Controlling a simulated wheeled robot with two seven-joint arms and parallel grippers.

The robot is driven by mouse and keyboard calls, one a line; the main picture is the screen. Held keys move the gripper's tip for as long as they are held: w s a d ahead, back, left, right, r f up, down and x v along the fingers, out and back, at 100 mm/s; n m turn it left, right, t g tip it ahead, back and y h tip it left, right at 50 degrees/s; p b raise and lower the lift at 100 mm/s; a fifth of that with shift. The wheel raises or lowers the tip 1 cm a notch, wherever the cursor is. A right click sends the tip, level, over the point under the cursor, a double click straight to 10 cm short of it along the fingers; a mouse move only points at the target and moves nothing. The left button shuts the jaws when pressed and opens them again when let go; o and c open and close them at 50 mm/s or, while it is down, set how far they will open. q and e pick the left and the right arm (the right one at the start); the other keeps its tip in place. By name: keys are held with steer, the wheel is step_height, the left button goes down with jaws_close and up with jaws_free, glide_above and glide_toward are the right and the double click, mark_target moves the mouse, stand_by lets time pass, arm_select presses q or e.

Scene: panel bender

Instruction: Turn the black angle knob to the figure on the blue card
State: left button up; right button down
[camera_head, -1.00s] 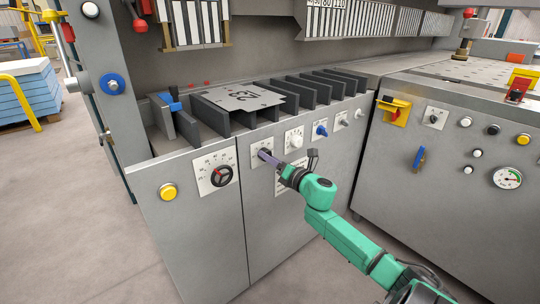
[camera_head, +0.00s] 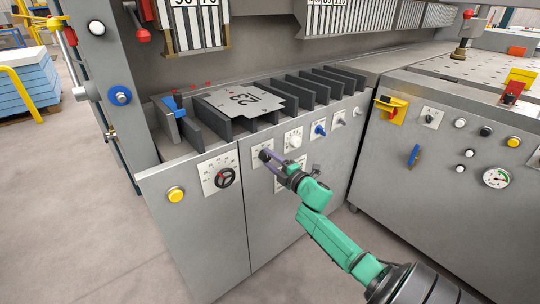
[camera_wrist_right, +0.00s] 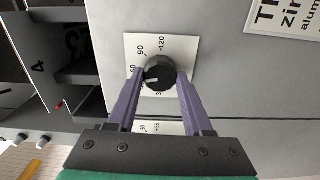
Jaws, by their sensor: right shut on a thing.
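The black angle knob (camera_wrist_right: 160,73) sits on a white scale plate (camera_wrist_right: 186,44) with figures such as 60, 90 and 120. A white mark shows on the lower left of the knob's face in the right wrist view. My right gripper (camera_wrist_right: 161,80) has its two purple fingers on either side of the knob and is shut on it. In the head view this gripper (camera_head: 264,157) reaches the knob's plate (camera_head: 257,147) on the machine front. I cannot make out a blue card in either view. My left gripper is not in view.

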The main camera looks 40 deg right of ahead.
steer(key=m+p, duration=0.4)
steer(key=m, duration=0.2)
steer(key=shift+r, duration=0.15)
steer(key=m+p, duration=0.2)
steer(key=m, duration=0.3)
steer(key=shift+f, duration=0.2)
steer(key=shift+c, duration=1.5)
jaws_free()
steer(key=s+p, duration=0.1)
steer(key=s, duration=1.3)
steer(key=shift+s+a+p, duration=0.15)
steer(key=shift+s+p, duration=0.15)
steer(key=shift+p, duration=0.05)
